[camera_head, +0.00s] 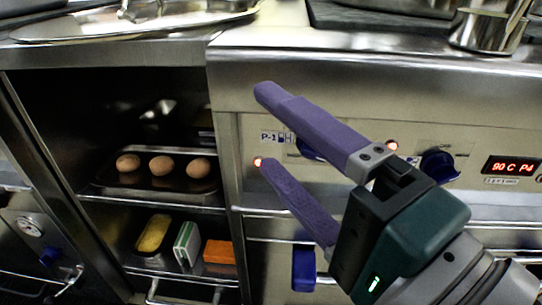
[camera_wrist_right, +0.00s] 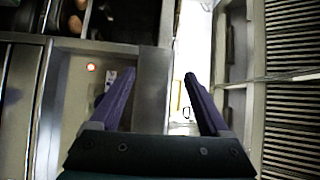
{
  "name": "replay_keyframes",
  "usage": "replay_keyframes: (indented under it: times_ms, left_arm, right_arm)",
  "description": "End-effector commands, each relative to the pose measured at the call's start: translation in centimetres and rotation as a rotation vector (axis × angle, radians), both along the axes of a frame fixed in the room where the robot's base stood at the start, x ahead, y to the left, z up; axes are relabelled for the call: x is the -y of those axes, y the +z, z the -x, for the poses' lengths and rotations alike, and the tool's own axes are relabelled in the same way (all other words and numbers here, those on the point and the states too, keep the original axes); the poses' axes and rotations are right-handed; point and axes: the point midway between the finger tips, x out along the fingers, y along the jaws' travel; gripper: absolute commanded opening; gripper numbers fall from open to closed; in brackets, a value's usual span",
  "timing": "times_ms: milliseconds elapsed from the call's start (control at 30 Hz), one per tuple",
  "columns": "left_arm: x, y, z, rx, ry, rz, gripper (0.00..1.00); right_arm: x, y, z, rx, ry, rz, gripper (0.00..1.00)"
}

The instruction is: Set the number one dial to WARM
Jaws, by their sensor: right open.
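The number one dial (camera_head: 311,151) is a dark blue knob beside the P-1 label (camera_head: 273,137) on the steel front panel. Only part of it shows, because a purple finger covers much of it, so its pointer setting cannot be read. My right gripper (camera_head: 262,127) is open and empty in front of the panel, with one finger above and one below the label. In the right wrist view, its fingers (camera_wrist_right: 159,76) stand apart with nothing between them. My left gripper is not in view.
A second blue dial (camera_head: 438,166) and a red display (camera_head: 511,166) reading 90 C P4 sit to the right. Red lights (camera_head: 392,146) glow on the panel. An open shelf at left holds a tray with three eggs (camera_head: 161,166). A pot (camera_head: 490,31) stands above the panel.

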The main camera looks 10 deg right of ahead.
Motion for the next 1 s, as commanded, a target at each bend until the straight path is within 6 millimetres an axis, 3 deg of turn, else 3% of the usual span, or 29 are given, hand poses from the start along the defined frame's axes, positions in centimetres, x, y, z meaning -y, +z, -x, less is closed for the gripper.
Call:
replay_keyframes:
  times_ms: [33,100,200,333,567,1000]
  left_arm:
    - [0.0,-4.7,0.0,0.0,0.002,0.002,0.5]
    - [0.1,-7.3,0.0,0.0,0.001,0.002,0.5]
    - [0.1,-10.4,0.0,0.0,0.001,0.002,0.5]
    - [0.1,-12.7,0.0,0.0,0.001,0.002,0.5]
    - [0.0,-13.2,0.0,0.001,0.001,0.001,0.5]
    - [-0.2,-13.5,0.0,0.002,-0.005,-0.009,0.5]
  right_arm:
    - [0.8,-4.3,-0.4,0.01,-0.05,-0.097,0.8]
    - [2.1,-6.5,-0.8,0.021,-0.122,-0.233,0.8]
    - [4.0,-9.4,-1.0,0.035,-0.216,-0.394,0.8]
    - [5.9,-11.9,-1.0,0.049,-0.308,-0.53,0.8]
    - [7.1,-12.4,-1.7,0.06,-0.359,-0.602,0.8]
    - [7.6,-10.8,-9.2,0.062,-0.357,-0.598,0.8]
